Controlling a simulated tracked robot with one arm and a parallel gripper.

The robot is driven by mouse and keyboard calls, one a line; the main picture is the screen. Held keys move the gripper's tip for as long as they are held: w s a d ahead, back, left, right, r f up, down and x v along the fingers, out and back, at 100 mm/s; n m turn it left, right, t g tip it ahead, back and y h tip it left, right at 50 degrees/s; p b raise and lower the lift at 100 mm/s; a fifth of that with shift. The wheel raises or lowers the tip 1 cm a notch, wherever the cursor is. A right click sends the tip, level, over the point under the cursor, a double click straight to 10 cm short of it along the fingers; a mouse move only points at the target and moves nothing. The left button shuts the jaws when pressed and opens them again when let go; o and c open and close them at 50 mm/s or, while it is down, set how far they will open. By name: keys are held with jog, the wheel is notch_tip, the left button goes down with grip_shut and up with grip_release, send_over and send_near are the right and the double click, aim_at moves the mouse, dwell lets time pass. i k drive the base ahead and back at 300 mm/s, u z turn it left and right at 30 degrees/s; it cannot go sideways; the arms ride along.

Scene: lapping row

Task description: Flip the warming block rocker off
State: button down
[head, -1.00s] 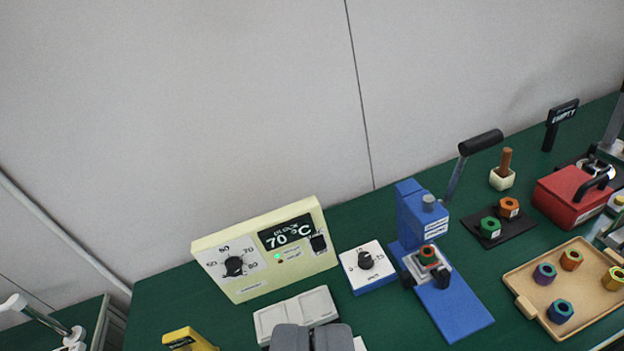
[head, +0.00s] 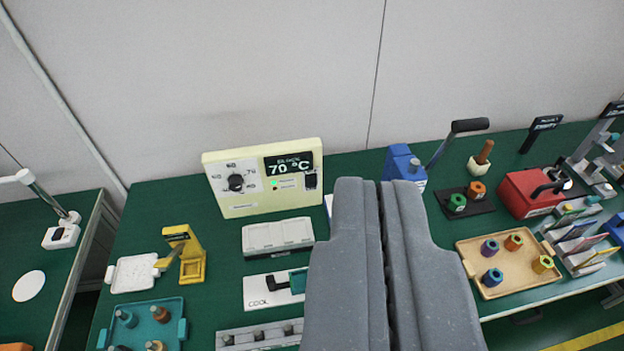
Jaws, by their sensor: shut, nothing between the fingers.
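The warming block controller (head: 262,205) is a cream box at the back of the green bench, with a dial (head: 236,183), a display (head: 289,163) reading 70 °C and a lit green lamp. The black rocker (head: 311,181) is at the right end of its front face; which way it is tipped is too small to tell. A pale two-part block (head: 278,236) lies in front of the controller. My gripper (head: 370,184) is shut and empty, large in the foreground, its fingertips to the right of the rocker and apart from it in the picture.
A blue press (head: 401,164) with a black-handled lever stands behind my gripper, partly hidden by it. A yellow stand (head: 188,255), a COOL plate (head: 262,290) and a teal tray (head: 174,340) are at left. A wooden tray (head: 497,291) and a red box (head: 520,195) are at right.

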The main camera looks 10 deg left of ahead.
aim_at(311, 181)
jog(key=k, duration=1.35)
jog(key=z, duration=0.4)
jog(key=i, duration=2.2)
jog(key=u, duration=0.4)
